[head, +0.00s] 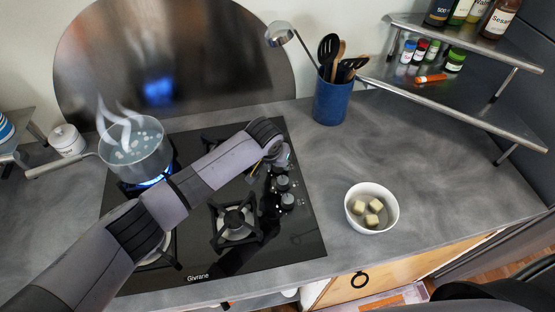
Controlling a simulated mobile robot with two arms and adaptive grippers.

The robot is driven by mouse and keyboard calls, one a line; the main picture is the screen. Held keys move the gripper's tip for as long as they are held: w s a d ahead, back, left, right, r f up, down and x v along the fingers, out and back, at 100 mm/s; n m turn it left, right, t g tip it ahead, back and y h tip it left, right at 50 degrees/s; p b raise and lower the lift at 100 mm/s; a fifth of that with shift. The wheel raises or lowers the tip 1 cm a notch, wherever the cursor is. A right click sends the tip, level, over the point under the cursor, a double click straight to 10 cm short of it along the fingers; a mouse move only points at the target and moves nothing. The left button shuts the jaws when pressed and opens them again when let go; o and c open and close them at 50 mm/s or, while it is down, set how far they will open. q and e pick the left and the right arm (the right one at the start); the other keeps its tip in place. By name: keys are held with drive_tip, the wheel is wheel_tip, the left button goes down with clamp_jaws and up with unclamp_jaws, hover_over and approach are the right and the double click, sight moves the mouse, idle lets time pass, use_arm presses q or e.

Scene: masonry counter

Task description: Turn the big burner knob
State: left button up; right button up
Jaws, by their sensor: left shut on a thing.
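The black glass stove (308,243) has a row of dark control knobs (283,183) along its right side. My left arm reaches across the stove from the lower left. My left gripper (262,168) points down at the far end of this row and is shut on a knob there. That knob is mostly hidden by the gripper and wrist, and I cannot read its marking. A steaming pot (135,150) of bubbling water stands on the back left burner, over a blue flame (152,181). My right gripper is not in view.
A blue utensil crock (332,101) stands behind the stove to the right. A white bowl (372,207) with pale cubes sits on the grey counter at right. A metal spice shelf (455,105) fills the back right corner. Counter between bowl and crock is clear.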

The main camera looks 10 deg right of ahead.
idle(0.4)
use_arm(q)
drive_tip(key=o, duration=0.9)
drive_tip(key=shift+c, duration=0.2)
drive_tip(key=shift+r, duration=0.15)
drive_tip(key=v, duration=1.1)
drive_tip(key=shift+s+r, duration=0.2)
drive_tip(key=shift+r, duration=0.15)
drive_tip(key=shift+a, duration=0.1)
